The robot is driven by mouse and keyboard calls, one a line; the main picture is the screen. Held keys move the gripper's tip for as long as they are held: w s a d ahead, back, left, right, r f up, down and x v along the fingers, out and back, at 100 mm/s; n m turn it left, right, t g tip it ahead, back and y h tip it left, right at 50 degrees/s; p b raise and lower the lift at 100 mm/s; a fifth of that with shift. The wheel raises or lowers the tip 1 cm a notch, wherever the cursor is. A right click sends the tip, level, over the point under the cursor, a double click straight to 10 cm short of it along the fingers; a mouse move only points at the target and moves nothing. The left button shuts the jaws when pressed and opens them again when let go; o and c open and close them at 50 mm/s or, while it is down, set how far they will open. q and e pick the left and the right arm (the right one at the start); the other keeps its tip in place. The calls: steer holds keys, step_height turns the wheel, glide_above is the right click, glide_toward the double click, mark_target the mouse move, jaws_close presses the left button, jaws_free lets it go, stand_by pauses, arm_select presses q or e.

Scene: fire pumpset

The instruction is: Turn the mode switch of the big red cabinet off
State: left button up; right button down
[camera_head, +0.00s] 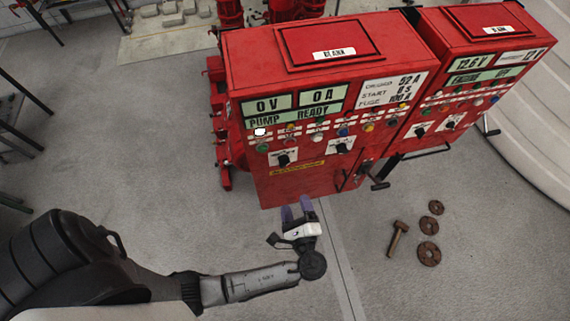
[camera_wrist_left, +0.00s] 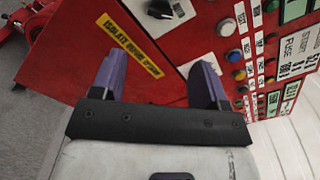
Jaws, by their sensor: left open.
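The big red cabinet (camera_head: 310,187) stands in the upper middle of the head view. Its sloped panel shows displays reading 0 V and 0 A, coloured buttons, and two black rotary switches on white plates, a left one (camera_head: 284,159) and a right one (camera_head: 342,148). I cannot read which is the mode switch. My left gripper (camera_head: 297,208) is open and empty, in front of the cabinet's lower front and apart from the switches. In the left wrist view its purple fingers (camera_wrist_left: 158,72) point at the red front, below a partly cut-off black switch (camera_wrist_left: 160,9).
A second red cabinet (camera_head: 490,60) stands to the right. A handle (camera_head: 375,182) juts from the big cabinet's lower right. A hammer (camera_head: 397,238) and rusty discs (camera_head: 429,253) lie on the floor.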

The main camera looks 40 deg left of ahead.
mark_target(285, 165)
arm_select(q)
steer(key=p+x, duration=0.2)
steer(key=x, duration=1)
steer(key=shift+r+p, duration=0.15)
steer(key=shift+p, duration=0.15)
steer(key=shift+w+a, duration=0.45)
steer(key=shift+a, duration=0.15)
steer(key=c, duration=0.9)
